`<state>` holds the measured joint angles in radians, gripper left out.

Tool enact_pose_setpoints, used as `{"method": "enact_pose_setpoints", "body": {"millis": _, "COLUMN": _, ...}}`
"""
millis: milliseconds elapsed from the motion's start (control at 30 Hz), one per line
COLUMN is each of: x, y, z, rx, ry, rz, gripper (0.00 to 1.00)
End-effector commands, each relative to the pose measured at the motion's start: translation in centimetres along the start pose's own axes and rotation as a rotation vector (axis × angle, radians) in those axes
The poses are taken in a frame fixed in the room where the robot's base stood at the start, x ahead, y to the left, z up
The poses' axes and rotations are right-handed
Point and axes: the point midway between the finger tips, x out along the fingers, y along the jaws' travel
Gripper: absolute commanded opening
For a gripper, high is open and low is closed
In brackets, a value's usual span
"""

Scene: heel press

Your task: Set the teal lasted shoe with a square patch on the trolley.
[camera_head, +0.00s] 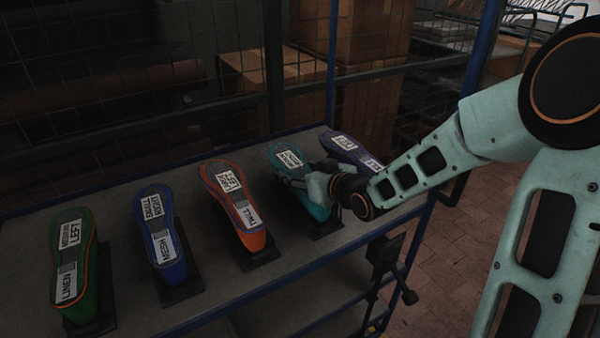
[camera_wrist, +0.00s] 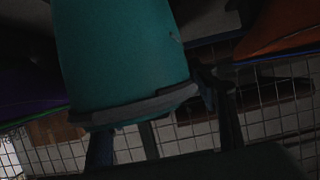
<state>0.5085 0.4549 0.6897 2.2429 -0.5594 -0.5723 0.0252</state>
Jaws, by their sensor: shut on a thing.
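The teal lasted shoe (camera_head: 318,209) stands on a dark block on a grey shelf, second from the right in the row. White labels lie on its top, their text too small to read surely; I cannot make out a square patch. My gripper (camera_head: 305,184) reaches in from the right and is shut on this shoe, hiding part of it. In the wrist view the teal shoe (camera_wrist: 125,50) fills the upper middle, close to the dark fingers. I cannot tell which structure is the trolley.
The grey shelf (camera_head: 285,275) has a blue frame and mesh behind. It also holds a purple shoe (camera_head: 353,150) close on the right, and orange (camera_head: 226,190), blue (camera_head: 160,235) and green (camera_head: 76,262) shoes leftward. Brick floor (camera_head: 470,235) shows at right.

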Motion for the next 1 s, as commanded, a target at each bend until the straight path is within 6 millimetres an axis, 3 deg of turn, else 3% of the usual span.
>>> {"method": "enact_pose_setpoints", "body": {"millis": 333, "x": 0.2, "y": 0.0, "z": 0.4, "rx": -0.001, "ry": 0.003, "rz": 0.000, "gripper": 0.05}}
{"method": "enact_pose_setpoints", "body": {"millis": 367, "x": 0.2, "y": 0.0, "z": 0.4, "rx": -0.001, "ry": 0.003, "rz": 0.000, "gripper": 0.55}}
{"method": "enact_pose_setpoints", "body": {"millis": 533, "x": 0.2, "y": 0.0, "z": 0.4, "rx": 0.000, "ry": 0.001, "rz": 0.000, "gripper": 0.73}}
{"method": "enact_pose_setpoints", "body": {"millis": 833, "x": 0.1, "y": 0.0, "z": 0.7, "rx": 0.002, "ry": -0.004, "rz": 0.000, "gripper": 0.74}}
{"method": "enact_pose_setpoints", "body": {"millis": 1000, "x": -1.1, "y": 0.2, "z": 0.5, "rx": 0.000, "ry": -0.001, "rz": 0.003, "gripper": 0.74}}
